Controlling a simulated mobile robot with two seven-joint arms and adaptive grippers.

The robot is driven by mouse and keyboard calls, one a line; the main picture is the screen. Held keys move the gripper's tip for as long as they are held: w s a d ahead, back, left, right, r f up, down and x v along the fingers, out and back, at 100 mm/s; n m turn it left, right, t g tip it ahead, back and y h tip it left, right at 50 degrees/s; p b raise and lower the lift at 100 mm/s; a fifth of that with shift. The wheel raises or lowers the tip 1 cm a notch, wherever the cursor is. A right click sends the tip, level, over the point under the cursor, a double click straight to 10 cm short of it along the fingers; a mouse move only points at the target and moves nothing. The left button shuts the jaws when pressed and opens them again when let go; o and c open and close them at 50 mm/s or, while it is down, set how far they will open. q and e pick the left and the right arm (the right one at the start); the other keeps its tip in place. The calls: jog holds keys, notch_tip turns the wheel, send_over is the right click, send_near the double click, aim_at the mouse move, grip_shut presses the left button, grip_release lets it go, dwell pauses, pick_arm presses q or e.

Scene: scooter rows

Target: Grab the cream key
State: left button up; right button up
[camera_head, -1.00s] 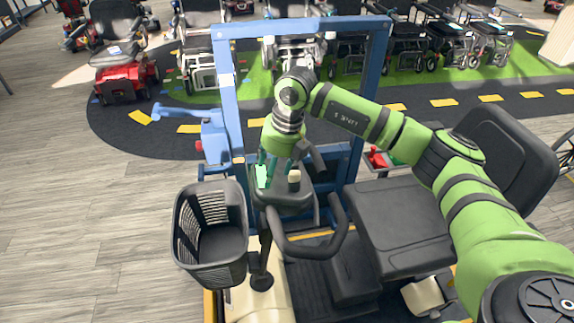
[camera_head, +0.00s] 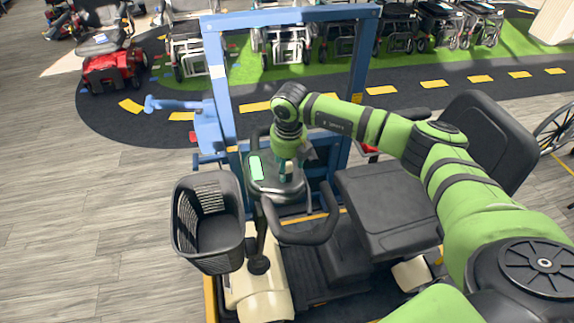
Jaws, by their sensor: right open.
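The scooter's dark control console (camera_head: 262,188) carries a pale green display (camera_head: 256,167) on its left part. My right gripper (camera_head: 287,171) is over the console's right part, pointing down, its fingers open and close to the surface. The cream key is not clearly visible now; the gripper covers the spot where it showed earlier, and I cannot tell whether it is between the fingers. My left gripper is not in view.
A dark basket (camera_head: 208,225) hangs at the scooter's front left. The looped handlebar (camera_head: 305,232) and black seat (camera_head: 385,200) are close by. A blue frame (camera_head: 214,75) stands behind the console. Several scooters and wheelchairs are parked beyond. Grey floor is clear at left.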

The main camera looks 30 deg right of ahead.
jog(key=c, duration=1.1)
jog(key=shift+r, duration=0.1)
